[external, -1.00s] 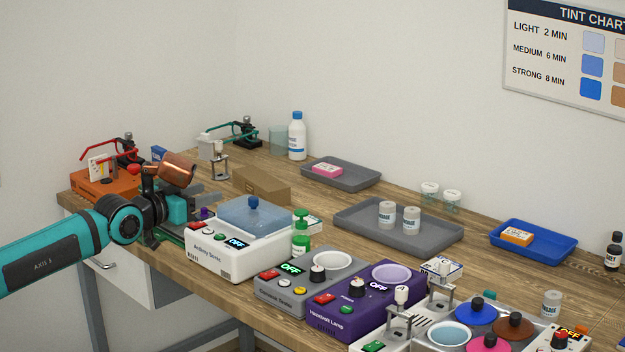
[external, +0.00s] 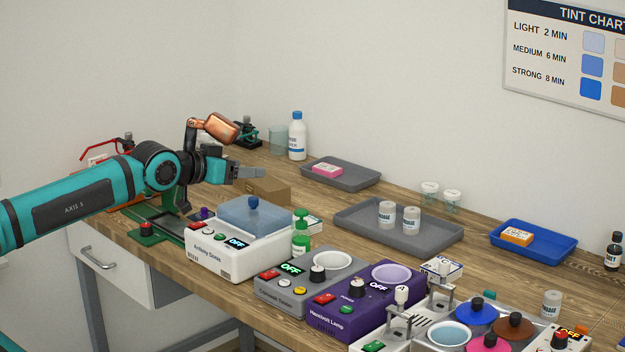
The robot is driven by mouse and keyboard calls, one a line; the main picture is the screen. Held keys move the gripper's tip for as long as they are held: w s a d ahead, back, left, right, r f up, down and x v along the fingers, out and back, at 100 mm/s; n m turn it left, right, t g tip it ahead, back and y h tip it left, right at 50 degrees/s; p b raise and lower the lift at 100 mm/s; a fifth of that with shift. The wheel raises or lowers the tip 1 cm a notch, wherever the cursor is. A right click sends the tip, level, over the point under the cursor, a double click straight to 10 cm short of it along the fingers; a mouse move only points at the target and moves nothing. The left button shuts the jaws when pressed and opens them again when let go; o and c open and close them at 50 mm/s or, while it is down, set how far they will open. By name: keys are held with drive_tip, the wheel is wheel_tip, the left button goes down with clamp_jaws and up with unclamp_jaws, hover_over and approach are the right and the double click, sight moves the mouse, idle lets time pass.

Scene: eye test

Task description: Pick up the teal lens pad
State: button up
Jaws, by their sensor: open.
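I cannot make out a teal lens pad in the external view. The pads I can see are a pink pad (external: 327,170) in the back grey tray (external: 362,183) and an orange pad (external: 516,237) in the blue tray (external: 566,257). My gripper (external: 262,172) is open, with nothing visible between its fingers. It points right, appears above the bench, and overlaps the brown cardboard box (external: 268,192) in the picture. My arm hides much of the bench's left end.
The white domed machine (external: 222,258), grey tester (external: 300,284) and purple lamp (external: 375,300) line the front edge. A green device (external: 147,238) stands left of them. A white bottle (external: 297,140) is at the back. The large grey tray (external: 375,240) holds two pots.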

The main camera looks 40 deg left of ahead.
drive_tip(key=w+d+r+g+h, duration=0.1)
drive_tip(key=w+d+r+g, duration=0.25)
drive_tip(key=w+d, duration=0.65)
drive_tip(key=g+y, duration=0.2)
drive_tip(key=g, duration=1)
hover_over(491, 291)
wheel_tip(491, 291, down, 11)
drive_tip(key=shift+t, duration=0.25)
wheel_tip(491, 291, down, 17)
drive_tip(key=shift+w+f, duration=0.15)
drive_tip(key=shift+f, duration=0.05)
drive_tip(key=c, duration=1)
drive_tip(key=shift+r, duration=0.15)
drive_tip(key=shift+c, duration=0.2)
